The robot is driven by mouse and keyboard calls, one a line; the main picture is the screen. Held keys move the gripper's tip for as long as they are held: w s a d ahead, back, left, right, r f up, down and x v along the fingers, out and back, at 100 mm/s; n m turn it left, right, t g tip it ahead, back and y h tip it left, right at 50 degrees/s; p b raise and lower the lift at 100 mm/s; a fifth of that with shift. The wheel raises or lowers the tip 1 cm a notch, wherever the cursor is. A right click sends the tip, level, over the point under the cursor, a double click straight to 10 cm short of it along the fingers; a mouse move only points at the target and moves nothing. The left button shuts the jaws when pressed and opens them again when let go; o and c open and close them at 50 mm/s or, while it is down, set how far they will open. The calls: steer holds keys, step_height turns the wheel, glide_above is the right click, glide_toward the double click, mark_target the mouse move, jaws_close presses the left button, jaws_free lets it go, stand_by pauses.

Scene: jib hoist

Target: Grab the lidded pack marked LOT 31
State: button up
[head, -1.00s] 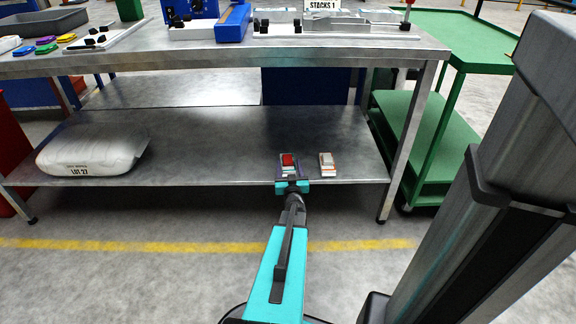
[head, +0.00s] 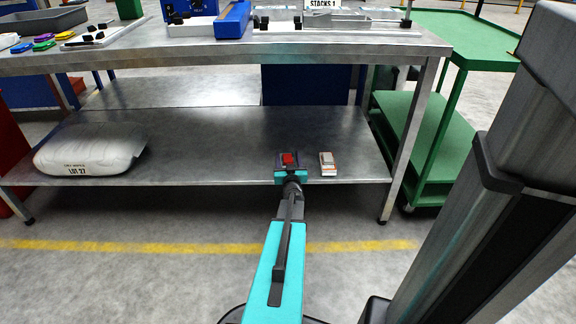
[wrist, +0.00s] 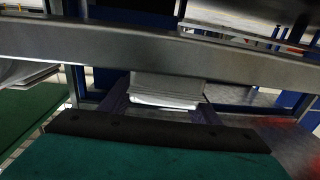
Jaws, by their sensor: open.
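My gripper (head: 288,165) is open at the front edge of the lower shelf. A small red-topped item (head: 289,158) shows between or just beyond its fingers, partly hidden by the gripper. In the wrist view, a grey block with a white layered edge (wrist: 167,90) sits between the dark fingers of my gripper (wrist: 162,108); I cannot tell if they touch it. A small white pack with an orange-brown part (head: 327,164) lies on the shelf just right of my gripper. No LOT 31 marking is readable.
The steel lower shelf (head: 215,140) is clear between my gripper and a white sack marked LOT 27 (head: 90,148). The bench top (head: 330,45) hangs above. A table leg (head: 408,150) and a green cart (head: 430,150) stand to the right.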

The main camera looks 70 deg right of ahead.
mark_target(287, 156)
steer(key=shift+c, duration=0.4)
steer(key=c, duration=1.1)
steer(key=shift+r+p, duration=2.1)
steer(key=shift+r, duration=2.95)
steer(key=shift+w, duration=0.1)
